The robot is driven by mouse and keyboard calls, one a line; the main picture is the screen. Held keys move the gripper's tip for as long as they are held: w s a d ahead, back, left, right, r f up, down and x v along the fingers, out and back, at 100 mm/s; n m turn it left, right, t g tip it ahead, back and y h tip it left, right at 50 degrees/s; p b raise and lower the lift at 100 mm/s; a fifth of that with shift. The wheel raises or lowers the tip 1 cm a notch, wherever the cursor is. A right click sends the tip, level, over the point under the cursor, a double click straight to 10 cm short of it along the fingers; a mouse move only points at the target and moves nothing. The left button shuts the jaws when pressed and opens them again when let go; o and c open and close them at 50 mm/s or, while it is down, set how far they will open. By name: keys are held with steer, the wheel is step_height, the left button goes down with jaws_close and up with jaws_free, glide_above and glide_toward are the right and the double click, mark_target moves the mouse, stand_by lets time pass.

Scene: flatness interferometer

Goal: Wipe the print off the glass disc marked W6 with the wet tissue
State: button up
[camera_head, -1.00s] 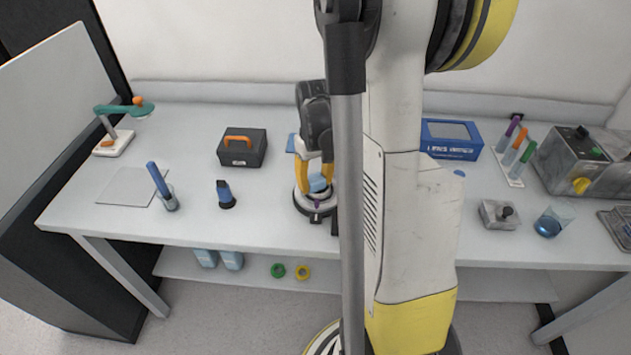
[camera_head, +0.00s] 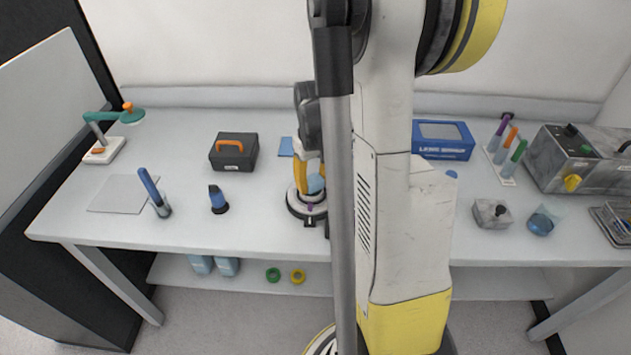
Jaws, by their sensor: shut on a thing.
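My gripper (camera_head: 308,180) has yellow fingers and points down over a round, dark-based stand (camera_head: 296,207) with a pale rim, near the middle of the bench. It is shut on a light blue piece (camera_head: 315,184), which looks like the wet tissue, low over or against the stand's top. I cannot tell whether it touches. The gripper and my arm cover much of the stand, so the glass disc, its W6 mark and any print cannot be made out. A blue box marked as lens wipes (camera_head: 443,140) stands to the right of my arm.
A grey block (camera_head: 491,213), a blue glass (camera_head: 542,221) and a machine (camera_head: 580,158) stand right.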

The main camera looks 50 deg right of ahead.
steer(key=shift+w+a, duration=0.25)
steer(key=shift+a, duration=0.75)
steer(key=shift+s+d, duration=0.2)
steer(key=shift+d, duration=0.6)
step_height(320, 180, up, 8)
steer(key=p, duration=0.6)
steer(key=shift+r, duration=0.1)
